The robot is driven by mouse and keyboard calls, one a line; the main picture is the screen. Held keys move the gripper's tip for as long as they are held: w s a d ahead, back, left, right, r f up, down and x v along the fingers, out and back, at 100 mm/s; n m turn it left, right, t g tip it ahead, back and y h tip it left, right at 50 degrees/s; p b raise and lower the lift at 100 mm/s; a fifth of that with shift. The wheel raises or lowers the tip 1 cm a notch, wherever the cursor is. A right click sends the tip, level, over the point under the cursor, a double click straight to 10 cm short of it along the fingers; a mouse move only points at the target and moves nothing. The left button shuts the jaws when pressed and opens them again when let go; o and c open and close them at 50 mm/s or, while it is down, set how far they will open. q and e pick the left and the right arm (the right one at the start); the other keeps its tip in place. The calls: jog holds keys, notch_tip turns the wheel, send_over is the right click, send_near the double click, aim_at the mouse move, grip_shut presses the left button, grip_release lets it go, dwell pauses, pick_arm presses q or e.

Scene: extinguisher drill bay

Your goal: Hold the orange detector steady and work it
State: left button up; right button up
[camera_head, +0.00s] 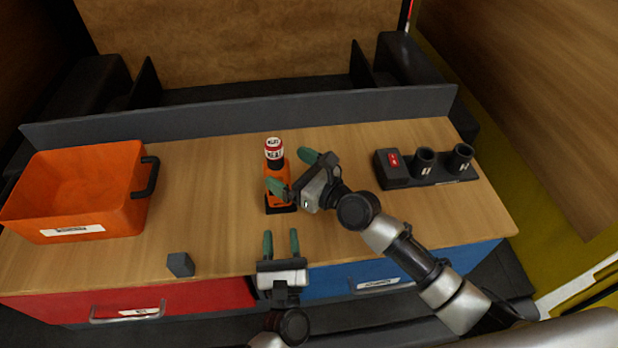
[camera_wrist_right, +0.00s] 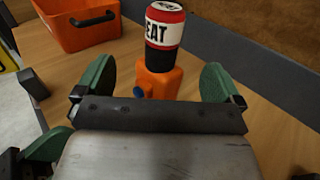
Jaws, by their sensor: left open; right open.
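The orange detector (camera_head: 277,187) stands upright near the middle of the wooden worktop, with a red, white and black cap on top. In the right wrist view the detector (camera_wrist_right: 165,76) shows a blue button low on the side facing me, and its cap lettering reads "EAT". My right gripper (camera_head: 293,171) is open just to the right of the detector, its two green fingers pointing towards it. In the right wrist view the detector appears between those fingers; I cannot tell whether they touch it. My left gripper (camera_head: 281,237) is open and empty at the worktop's front edge, below the detector.
An orange bin (camera_head: 85,190) with a dark handle stands at the left. A small grey block (camera_head: 180,264) lies near the front edge. A dark holder (camera_head: 428,170) with two cups and a red-marked box is at the right. A low grey wall (camera_head: 230,114) closes the back.

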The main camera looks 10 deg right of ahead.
aim_at(281, 164)
jog(key=shift+x, duration=2.25)
jog(key=c, duration=1.2)
jog(key=o, duration=1.2)
jog(key=shift+o, duration=0.2)
jog(key=shift+d, duration=0.1)
jog(key=v, duration=1.2)
pick_arm(q)
jog(key=shift+s, duration=0.1)
pick_arm(e)
jog(key=shift+s, duration=0.1)
